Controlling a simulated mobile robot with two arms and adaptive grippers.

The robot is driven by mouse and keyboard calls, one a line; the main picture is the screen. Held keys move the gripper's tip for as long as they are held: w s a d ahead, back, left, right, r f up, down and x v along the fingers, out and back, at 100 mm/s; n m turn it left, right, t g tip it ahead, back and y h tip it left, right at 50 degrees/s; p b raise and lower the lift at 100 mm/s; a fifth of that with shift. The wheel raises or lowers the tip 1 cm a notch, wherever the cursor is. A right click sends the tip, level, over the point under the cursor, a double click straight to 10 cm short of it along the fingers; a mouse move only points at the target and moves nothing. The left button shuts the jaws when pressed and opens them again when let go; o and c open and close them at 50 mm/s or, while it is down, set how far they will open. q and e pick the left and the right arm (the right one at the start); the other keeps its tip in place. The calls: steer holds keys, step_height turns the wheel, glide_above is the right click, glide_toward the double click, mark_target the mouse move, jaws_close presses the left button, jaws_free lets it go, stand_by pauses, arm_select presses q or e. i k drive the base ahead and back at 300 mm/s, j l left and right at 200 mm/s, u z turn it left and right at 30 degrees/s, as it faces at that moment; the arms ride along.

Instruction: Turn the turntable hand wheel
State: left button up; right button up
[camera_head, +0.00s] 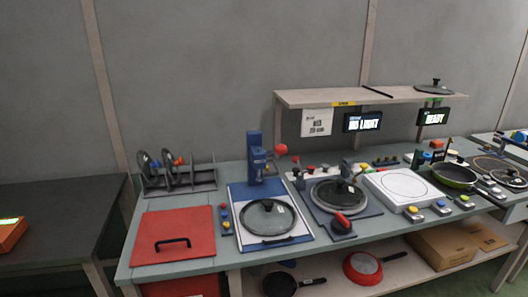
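A round turntable (315,199) sits on a blue base plate near the middle of the workbench, with a dark-rimmed glass lid (349,197) with a black knob on it. In front of it is a small dark unit with a red grip (342,219), which looks like the hand wheel; its exact shape is too small to tell. Neither of my grippers is in view, and nothing is touching the turntable or the red grip.
Left of the turntable, a glass lid (267,219) lies on a plate below a blue press (257,160) with a red ball lever. A red panel (173,253) and lid rack (181,183) are further left. A white round-topped unit (401,188) and green pan (455,175) are right.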

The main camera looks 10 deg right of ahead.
mark_target(341, 223)
steer(key=i+l+u, duration=0.2)
steer(key=l, duration=0.5)
steer(key=l+u, duration=0.25)
steer(key=l, duration=0.4)
